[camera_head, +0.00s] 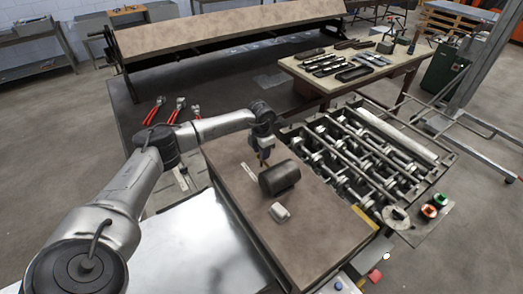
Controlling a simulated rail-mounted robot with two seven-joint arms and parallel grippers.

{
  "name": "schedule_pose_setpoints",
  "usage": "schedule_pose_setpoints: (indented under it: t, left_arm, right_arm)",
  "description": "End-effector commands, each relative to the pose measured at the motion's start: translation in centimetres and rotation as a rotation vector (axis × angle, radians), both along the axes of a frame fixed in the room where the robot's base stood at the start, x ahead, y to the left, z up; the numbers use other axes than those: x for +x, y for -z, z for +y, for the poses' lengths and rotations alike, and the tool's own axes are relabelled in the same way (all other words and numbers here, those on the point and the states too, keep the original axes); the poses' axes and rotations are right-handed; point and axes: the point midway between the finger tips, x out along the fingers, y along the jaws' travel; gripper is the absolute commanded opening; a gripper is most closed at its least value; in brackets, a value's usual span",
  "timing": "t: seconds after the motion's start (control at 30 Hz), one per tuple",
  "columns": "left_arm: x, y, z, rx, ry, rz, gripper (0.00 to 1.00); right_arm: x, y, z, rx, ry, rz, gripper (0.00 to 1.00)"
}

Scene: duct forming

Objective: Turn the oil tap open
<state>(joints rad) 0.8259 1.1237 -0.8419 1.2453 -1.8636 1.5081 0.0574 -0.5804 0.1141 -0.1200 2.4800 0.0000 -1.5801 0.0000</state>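My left arm reaches in from the left, and its gripper (264,159) points down over the brown top of a machine housing (320,228). A dark cylinder (279,178) lies on its side on this top, just right of and below the gripper in the picture. I cannot tell whether the gripper touches it. The fingers are too small to show whether they are open or shut. A small pale grey block (279,212) sits in front of the cylinder. I cannot clearly make out an oil tap. My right gripper is not in view.
A roller mechanism (365,150) with several shafts adjoins the housing on the right. Red and green spools (434,205) stand at its near right corner. Red-handled hand tools (165,108) lie behind my arm. A tool table (350,75) and a long brown-topped machine (225,33) stand behind.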

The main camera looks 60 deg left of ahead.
Motion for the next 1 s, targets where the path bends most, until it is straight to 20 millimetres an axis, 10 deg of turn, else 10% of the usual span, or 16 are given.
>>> schedule_pose_setpoints:
  t: [0.3,0.7,1.0]
  left_arm:
    - [-0.02,0.20,0.01,0.000,0.000,0.001,0.37]
    - [-0.02,0.17,0.02,0.000,-0.001,0.001,0.00]
    - [-0.02,0.13,0.02,0.000,-0.012,0.001,0.00]
  right_arm:
    - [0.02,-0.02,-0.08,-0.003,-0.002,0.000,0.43]
    - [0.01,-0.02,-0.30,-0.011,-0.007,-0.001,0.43]
    - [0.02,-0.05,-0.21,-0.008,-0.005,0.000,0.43]
